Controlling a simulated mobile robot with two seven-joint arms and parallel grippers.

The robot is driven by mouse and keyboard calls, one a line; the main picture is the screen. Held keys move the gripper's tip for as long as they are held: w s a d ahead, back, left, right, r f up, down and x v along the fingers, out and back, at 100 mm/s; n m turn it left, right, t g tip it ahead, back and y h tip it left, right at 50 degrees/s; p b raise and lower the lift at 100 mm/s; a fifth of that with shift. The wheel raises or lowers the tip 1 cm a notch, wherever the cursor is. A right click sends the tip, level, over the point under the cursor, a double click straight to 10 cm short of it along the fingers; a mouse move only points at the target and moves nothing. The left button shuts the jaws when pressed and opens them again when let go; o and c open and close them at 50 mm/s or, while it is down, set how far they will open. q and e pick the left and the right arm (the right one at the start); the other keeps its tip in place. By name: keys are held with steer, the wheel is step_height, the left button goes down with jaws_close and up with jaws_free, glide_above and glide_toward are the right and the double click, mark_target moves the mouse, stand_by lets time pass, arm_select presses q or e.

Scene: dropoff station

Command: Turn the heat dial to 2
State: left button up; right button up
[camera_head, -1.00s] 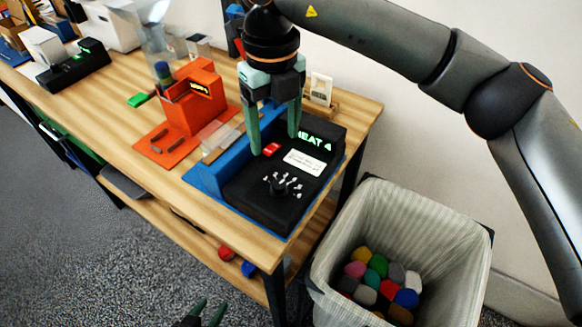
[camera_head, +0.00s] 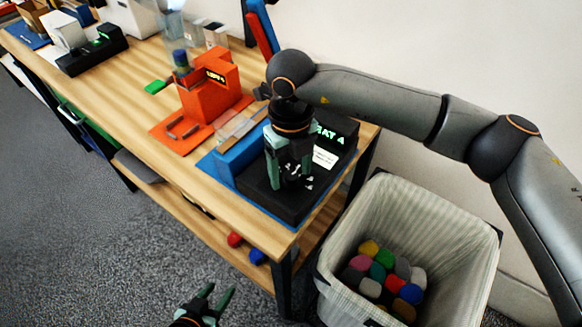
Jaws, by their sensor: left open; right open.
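The black heat unit (camera_head: 262,185) sits on a blue base at the table's front right corner. Its green display (camera_head: 333,136) is partly covered by my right arm; "EAT 4" still shows. The heat dial (camera_head: 294,182), with white marks around it, is on the unit's top near the front. My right gripper (camera_head: 290,180) points down over the dial, fingers open on either side. I cannot tell whether the fingers touch the knob. My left gripper (camera_head: 218,302) is open and empty, low over the floor at the bottom edge.
An orange device (camera_head: 208,95) stands on the wooden table (camera_head: 130,100) to the left of the unit. A grey bin (camera_head: 345,225) with several coloured blocks stands right of the table. A red and a blue block lie on the lower shelf.

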jaws_close()
stand_by(0.6)
